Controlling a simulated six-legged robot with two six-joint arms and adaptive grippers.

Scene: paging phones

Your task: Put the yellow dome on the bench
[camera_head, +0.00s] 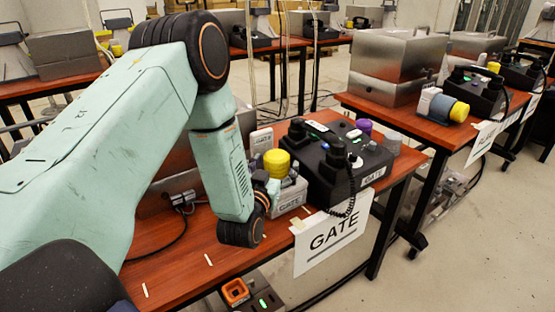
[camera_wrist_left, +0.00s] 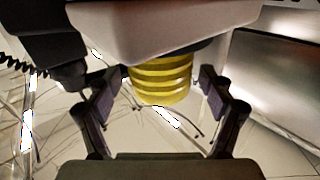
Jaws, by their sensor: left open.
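The yellow dome (camera_head: 277,162) sits on top of a light grey GATE box (camera_head: 291,196) on the near bench (camera_head: 165,225). In the left wrist view the ribbed yellow dome (camera_wrist_left: 162,80) shows between my fingers, against the pale box (camera_wrist_left: 160,22), which appears upside down there. My left gripper (camera_wrist_left: 157,88) is open, with one finger on each side of the dome and a visible gap to each. In the head view my left arm reaches down beside the box and its wrist hides much of the gripper. My right gripper is not in view.
A black desk phone (camera_head: 340,165) with a coiled cord stands right beside the box. A white GATE sign (camera_head: 330,232) hangs from the bench's front edge. Another bench with a metal box (camera_head: 395,52) and a second yellow dome (camera_head: 459,111) stands behind right. The bench's front left is mostly clear.

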